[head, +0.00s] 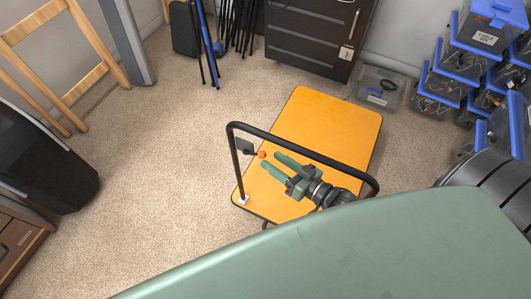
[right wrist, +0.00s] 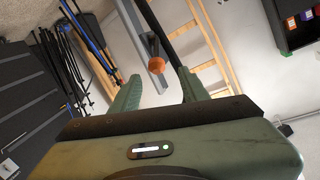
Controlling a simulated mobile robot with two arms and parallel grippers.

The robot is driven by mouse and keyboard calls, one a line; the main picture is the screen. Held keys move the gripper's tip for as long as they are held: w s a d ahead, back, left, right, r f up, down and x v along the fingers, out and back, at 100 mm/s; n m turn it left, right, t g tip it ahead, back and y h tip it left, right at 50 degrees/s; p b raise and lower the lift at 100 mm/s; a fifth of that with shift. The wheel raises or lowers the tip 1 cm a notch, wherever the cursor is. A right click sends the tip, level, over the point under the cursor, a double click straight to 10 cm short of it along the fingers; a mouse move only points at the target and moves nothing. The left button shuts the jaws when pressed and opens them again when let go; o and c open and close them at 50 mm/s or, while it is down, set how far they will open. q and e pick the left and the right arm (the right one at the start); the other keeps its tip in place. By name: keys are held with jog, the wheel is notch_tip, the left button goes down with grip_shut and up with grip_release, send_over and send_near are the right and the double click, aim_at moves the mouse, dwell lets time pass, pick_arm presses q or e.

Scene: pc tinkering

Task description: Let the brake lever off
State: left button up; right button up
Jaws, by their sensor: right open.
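The brake lever shows as an orange ball knob (head: 262,154) beside a dark plate (head: 245,146) near the left post of the cart's black handle (head: 300,146). The cart has a flat orange deck (head: 335,120). My right gripper (head: 271,160) is open, its two green fingers pointing at the knob from the right. In the right wrist view the orange knob (right wrist: 156,65) appears between the fingertips or just beyond them; I cannot tell whether they touch. Most of the lever's stem is hidden. My left gripper is not in view.
The handle bar passes close to my right gripper. A dark drawer cabinet (head: 310,40) and a clear bin (head: 380,88) stand behind the cart. Stacked blue-lidded bins (head: 450,83) are at right. A wooden frame (head: 95,45) leans at left. Carpet (head: 160,170) left of the cart is clear.

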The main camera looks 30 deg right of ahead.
jog(key=shift+v, duration=0.95)
